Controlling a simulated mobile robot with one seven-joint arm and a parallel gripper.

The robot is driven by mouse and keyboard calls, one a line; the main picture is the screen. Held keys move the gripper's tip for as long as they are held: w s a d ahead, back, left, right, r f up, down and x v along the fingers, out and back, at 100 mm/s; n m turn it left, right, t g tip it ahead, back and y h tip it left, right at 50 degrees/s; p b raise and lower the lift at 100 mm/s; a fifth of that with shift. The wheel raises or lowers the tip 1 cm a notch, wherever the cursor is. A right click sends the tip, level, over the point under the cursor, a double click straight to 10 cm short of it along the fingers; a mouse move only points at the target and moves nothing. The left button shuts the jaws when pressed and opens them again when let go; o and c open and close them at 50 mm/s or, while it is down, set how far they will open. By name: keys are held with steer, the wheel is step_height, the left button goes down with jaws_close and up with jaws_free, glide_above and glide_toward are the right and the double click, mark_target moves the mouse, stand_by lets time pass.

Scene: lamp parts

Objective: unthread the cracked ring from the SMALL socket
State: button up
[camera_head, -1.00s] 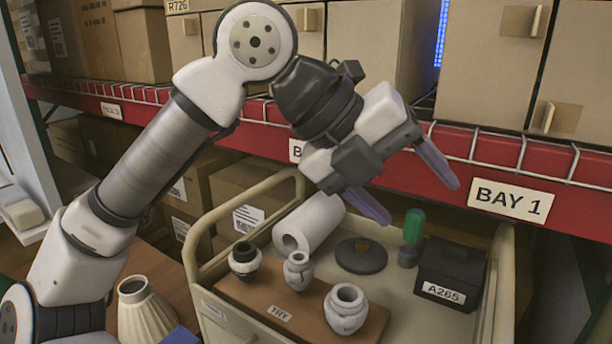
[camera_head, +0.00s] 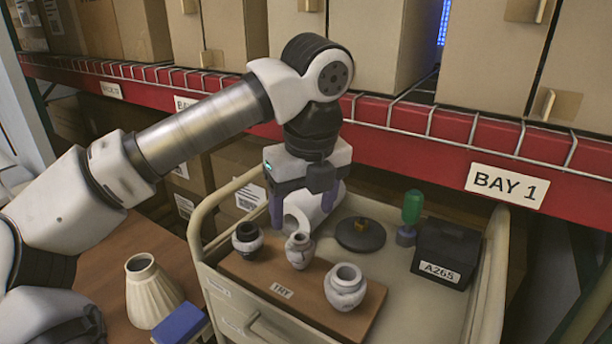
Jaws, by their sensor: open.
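Three pale, crack-patterned sockets stand upright on a brown board (camera_head: 318,318) labelled TRY. The small socket (camera_head: 299,251) is the narrow middle one. The left socket (camera_head: 246,238) has a dark band around it, and the large socket (camera_head: 345,288) is at the right front. A separate ring on the small socket is too small to make out. My gripper (camera_head: 303,208) points down with its purple fingers apart and empty. In the picture it is just above the small socket; its exact height and depth are unclear.
The board lies in a cream cart (camera_head: 497,262). A white roll (camera_head: 297,217) lies behind the sockets, partly hidden by my gripper. A dark disc (camera_head: 360,234), green-topped tool (camera_head: 412,210) and black box (camera_head: 447,250) stand nearby. A red shelf beam (camera_head: 430,152) runs behind.

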mark_target(302, 236)
steer(key=f, duration=0.4)
steer(key=w+f+p, duration=0.1)
steer(key=f, duration=0.2)
steer(key=shift+a, duration=0.2)
steer(key=shift+c, duration=0.3)
steer(key=shift+f, duration=0.1)
steer(key=c, duration=1.1)
steer(key=n+b, duration=0.3)
steer(key=n, duration=0.1)
steer(key=shift+y, duration=0.3)
steer(key=shift+c, duration=0.2)
steer(key=shift+d+n+g+b, duration=0.1)
steer(key=shift+n+g+b, duration=0.3)
steer(key=shift+n+b, duration=0.8)
steer(key=shift+n+p, duration=0.3)
steer(key=shift+w, duration=0.1)
